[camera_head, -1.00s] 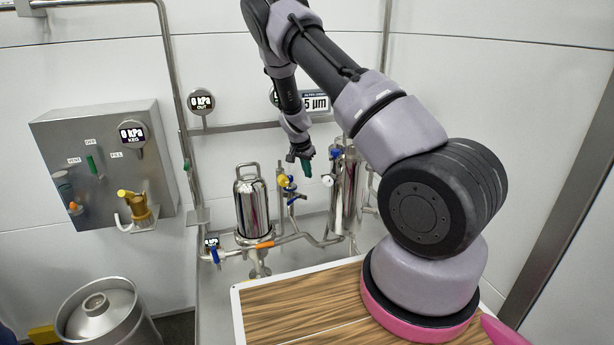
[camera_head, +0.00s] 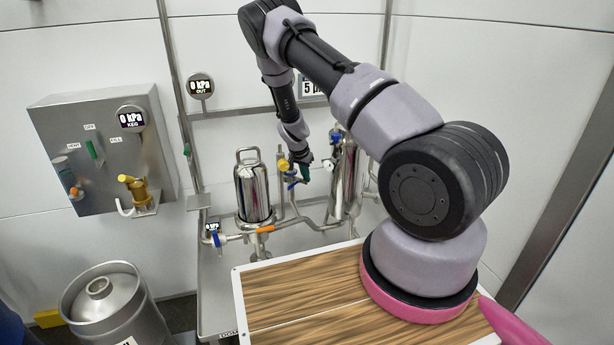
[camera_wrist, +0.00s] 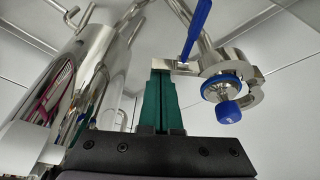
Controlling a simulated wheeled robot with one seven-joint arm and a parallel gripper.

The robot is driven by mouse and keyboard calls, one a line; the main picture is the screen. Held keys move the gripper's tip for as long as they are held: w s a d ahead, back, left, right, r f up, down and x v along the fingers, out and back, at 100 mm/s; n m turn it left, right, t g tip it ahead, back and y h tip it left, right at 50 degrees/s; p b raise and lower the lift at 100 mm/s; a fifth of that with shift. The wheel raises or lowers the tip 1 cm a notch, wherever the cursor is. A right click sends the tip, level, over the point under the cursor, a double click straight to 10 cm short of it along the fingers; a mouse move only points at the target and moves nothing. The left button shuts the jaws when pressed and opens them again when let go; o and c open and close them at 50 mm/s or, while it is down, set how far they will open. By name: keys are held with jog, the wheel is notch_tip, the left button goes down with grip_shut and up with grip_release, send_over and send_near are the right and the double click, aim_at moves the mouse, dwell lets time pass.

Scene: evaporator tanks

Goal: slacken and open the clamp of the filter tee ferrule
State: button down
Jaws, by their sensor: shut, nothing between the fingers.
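My gripper (camera_wrist: 165,98) has green fingers, shut with nothing between them. In the wrist view the fingers point up toward steel pipework. Right of them is a steel ferrule joint with a blue ring (camera_wrist: 220,84), and a steel clamp (camera_wrist: 256,94) curves beside it. A blue knob (camera_wrist: 228,112) sits just below the joint, apart from the fingers. I cannot tell how tight the clamp is. In the head view my gripper (camera_head: 304,160) is among the fittings between two steel housings; the clamp cannot be made out there.
A blue valve handle (camera_wrist: 196,28) rises just above the fingertips. A polished filter housing (camera_head: 253,192) stands left of my gripper and another (camera_head: 345,182) right. A yellow knob (camera_head: 284,165) is close by. A wooden-topped table (camera_head: 300,292) lies in front.

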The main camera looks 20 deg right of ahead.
jog(key=shift+s+a, duration=0.6)
jog(key=shift+a, duration=0.1)
jog(key=shift+w+d, duration=0.1)
jog(key=shift+d, duration=0.05)
